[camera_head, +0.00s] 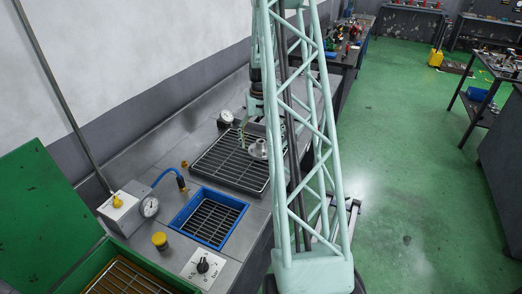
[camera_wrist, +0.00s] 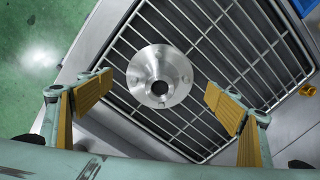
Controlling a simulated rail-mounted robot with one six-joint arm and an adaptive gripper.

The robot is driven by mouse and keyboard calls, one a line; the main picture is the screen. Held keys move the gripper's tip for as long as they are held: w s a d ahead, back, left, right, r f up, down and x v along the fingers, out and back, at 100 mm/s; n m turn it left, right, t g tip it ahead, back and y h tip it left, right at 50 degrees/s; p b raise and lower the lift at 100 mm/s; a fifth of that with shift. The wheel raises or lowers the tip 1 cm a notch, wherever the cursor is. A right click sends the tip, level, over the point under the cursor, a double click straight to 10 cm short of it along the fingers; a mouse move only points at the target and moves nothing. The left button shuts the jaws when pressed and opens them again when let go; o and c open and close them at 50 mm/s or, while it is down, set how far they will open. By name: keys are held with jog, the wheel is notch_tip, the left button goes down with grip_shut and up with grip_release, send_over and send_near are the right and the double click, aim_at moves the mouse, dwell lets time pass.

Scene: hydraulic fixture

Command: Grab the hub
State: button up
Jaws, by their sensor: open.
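The hub (camera_wrist: 160,75) is a round, silvery metal flange with a centre bore and several small holes. In the wrist view it rests on a black-and-grey grate (camera_wrist: 233,50), between and a little beyond the fingertips. My gripper (camera_wrist: 158,95) is open, with a yellow-padded finger on each side of the hub and neither touching it. In the head view the hub (camera_head: 259,149) sits on the grate (camera_head: 228,172), with my gripper (camera_head: 249,128) close above it. My pale green lattice column partly blocks that view.
A blue-rimmed basin (camera_head: 186,229) with a grate lies nearer on the grey bench. A gauge (camera_head: 226,117) stands behind the hub's grate, and another gauge (camera_head: 150,207) stands at the left. A green lidded box (camera_head: 45,215) is at lower left. The green floor at right is open.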

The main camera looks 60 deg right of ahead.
jog(key=shift+f, duration=1.2)
jog(key=shift+c, duration=0.5)
jog(key=c, duration=1.2)
jog(key=shift+r, duration=0.15)
jog(key=shift+r, duration=1.75)
jog(key=s+a, duration=0.3)
jog(key=a, duration=0.1)
jog(key=s+a+r, duration=0.1)
jog(key=s+a, duration=0.6)
jog(key=a, duration=0.1)
jog(key=shift+s+a+r, duration=0.1)
jog(key=shift+s+r, duration=0.05)
jog(key=shift+c, duration=0.2)
